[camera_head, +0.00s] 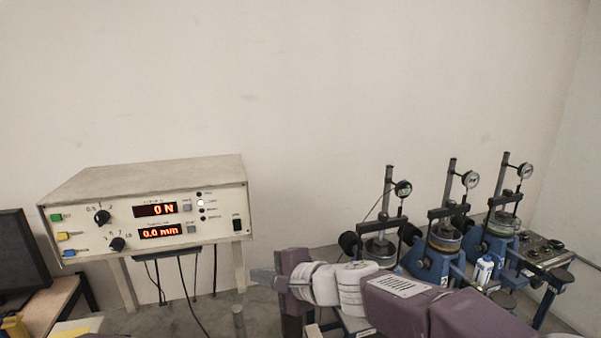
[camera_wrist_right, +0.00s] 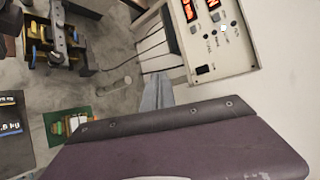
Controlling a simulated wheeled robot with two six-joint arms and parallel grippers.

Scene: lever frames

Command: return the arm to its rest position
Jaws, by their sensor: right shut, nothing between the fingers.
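My right arm reaches in from the lower right in the head view. Its gripper (camera_head: 262,276) points left, in front of the lower right side of the control box and apart from the lever frames. The gripper is shut and holds nothing. In the right wrist view the grey fingers (camera_wrist_right: 156,92) lie together over the floor, below the control box in the picture. My left gripper is not in view.
A control box (camera_head: 150,205) on legs reads 0 N and 0.0 mm. Several blue lever frames with dial gauges (camera_head: 432,262) stand at the right, behind my right arm. A dark monitor (camera_head: 22,255) stands at the left edge. Cables hang below the box.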

